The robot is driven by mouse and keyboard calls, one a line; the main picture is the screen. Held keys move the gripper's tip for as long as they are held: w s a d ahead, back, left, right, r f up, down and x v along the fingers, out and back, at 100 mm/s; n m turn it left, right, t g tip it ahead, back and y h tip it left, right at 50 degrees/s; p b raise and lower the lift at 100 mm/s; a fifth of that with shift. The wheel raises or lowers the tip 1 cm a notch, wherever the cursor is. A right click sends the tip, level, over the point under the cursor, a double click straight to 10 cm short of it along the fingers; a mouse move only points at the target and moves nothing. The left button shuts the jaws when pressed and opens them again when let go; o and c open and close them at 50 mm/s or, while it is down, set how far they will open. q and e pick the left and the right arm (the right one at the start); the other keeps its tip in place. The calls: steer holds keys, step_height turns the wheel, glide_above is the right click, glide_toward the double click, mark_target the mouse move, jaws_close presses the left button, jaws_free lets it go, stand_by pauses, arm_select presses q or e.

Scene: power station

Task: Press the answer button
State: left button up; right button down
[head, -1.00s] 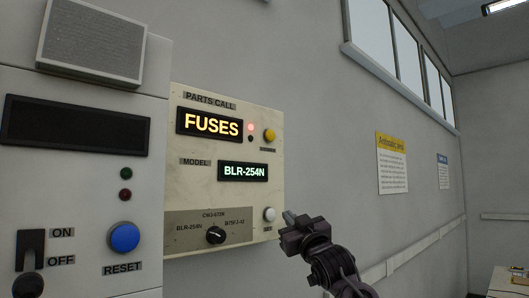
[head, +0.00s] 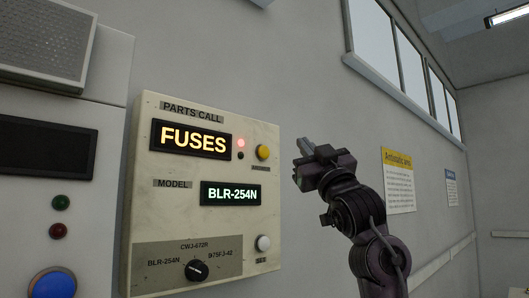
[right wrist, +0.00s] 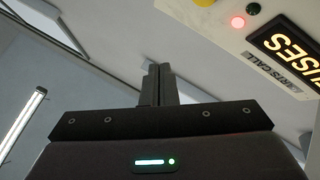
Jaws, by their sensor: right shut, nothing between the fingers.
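The parts call panel (head: 140,215) on the wall shows FUSES on its upper display (head: 192,141). The yellow button (head: 262,153) sits right of that display, with a small label under it too blurred to read. A lit red lamp (head: 241,142) is beside it. My right gripper (head: 305,146) is shut and empty, to the right of the yellow button at about its height, apart from it. In the right wrist view the shut fingers (right wrist: 157,84) point up the picture, and the yellow button (right wrist: 204,3) is cut by the top edge. My left gripper is not in view.
Below are a model display (head: 231,194), a white button (head: 263,243) and a selector knob (head: 196,270). A grey cabinet with a blue button (head: 52,284) stands at the left. A yellow-headed sign (head: 398,180) hangs on the wall at the right.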

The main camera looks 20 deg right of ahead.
mark_target(264, 152)
steer(key=w+a+p, duration=0.2)
steer(key=w+p, duration=0.2)
steer(key=w, duration=0.4)
steer(key=shift+w+a, duration=0.35)
steer(key=shift+f, duration=0.1)
steer(key=shift+p, duration=0.3)
stand_by(1.4)
steer(key=shift+w+a, duration=0.15)
steer(key=shift+w, duration=0.2)
